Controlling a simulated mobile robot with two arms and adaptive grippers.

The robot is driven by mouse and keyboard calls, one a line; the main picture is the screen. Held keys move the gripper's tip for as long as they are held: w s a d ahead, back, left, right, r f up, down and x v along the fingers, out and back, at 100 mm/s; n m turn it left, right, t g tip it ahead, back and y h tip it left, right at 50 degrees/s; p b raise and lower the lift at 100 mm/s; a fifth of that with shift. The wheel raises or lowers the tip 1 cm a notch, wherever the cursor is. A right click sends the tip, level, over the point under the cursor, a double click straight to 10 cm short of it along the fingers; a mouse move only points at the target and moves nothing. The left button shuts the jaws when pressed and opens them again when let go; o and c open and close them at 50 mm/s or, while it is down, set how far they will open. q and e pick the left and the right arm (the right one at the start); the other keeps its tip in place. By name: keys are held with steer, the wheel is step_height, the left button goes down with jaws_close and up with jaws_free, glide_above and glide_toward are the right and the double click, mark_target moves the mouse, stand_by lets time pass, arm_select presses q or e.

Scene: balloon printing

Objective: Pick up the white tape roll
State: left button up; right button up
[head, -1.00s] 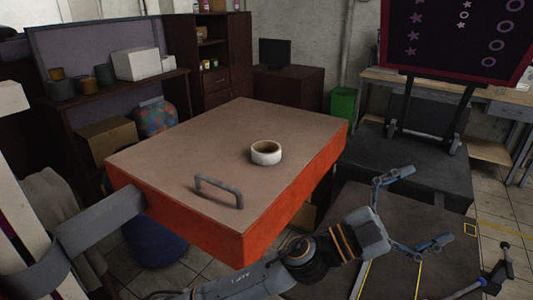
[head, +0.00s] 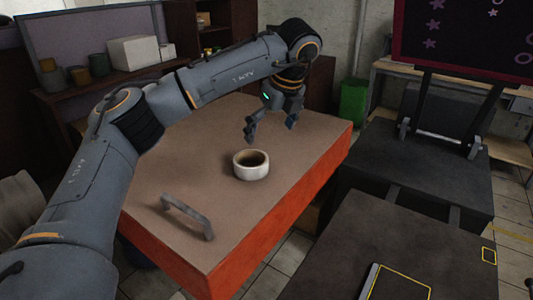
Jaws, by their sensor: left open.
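The white tape roll (head: 251,165) lies flat on the brown top of an orange-sided table (head: 216,135), near its middle right. Its dark hole faces up. My left gripper (head: 270,130) points down above the tabletop, just behind and slightly right of the roll in the picture. Its two fingers are apart with nothing between them, and a gap shows between them and the roll. My right gripper is not in view.
A grey handle (head: 187,216) stands up from the tabletop in front of the roll. A dark board (head: 465,40) stands on a black platform (head: 440,155) at right. A green bin (head: 353,101) is behind. The tabletop around the roll is clear.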

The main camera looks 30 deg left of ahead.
mark_target(252, 159)
arm_select(q)
steer(key=a, duration=0.1)
steer(key=s+a+f, duration=0.1)
steer(key=shift+s+a+f+n+y, duration=0.15)
steer(key=shift+a+f+n+y, duration=0.15)
steer(key=shift+a, duration=0.1)
steer(key=x, duration=0.3)
steer(key=shift+f+p, duration=0.1)
steer(key=shift+p, duration=0.3)
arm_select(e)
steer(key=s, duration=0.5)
arm_select(q)
steer(key=f, duration=0.1)
steer(key=w+a+f+p, duration=0.1)
steer(key=shift+f, duration=0.25)
steer(key=x, duration=0.1)
steer(key=p+x, duration=0.2)
steer(key=shift+w+a+f, duration=0.15)
steer(key=shift+w+f, duration=0.15)
steer(key=shift+a+f, duration=0.1)
steer(key=shift+f, duration=0.15)
steer(key=c, duration=0.9)
steer(key=shift+c, duration=0.5)
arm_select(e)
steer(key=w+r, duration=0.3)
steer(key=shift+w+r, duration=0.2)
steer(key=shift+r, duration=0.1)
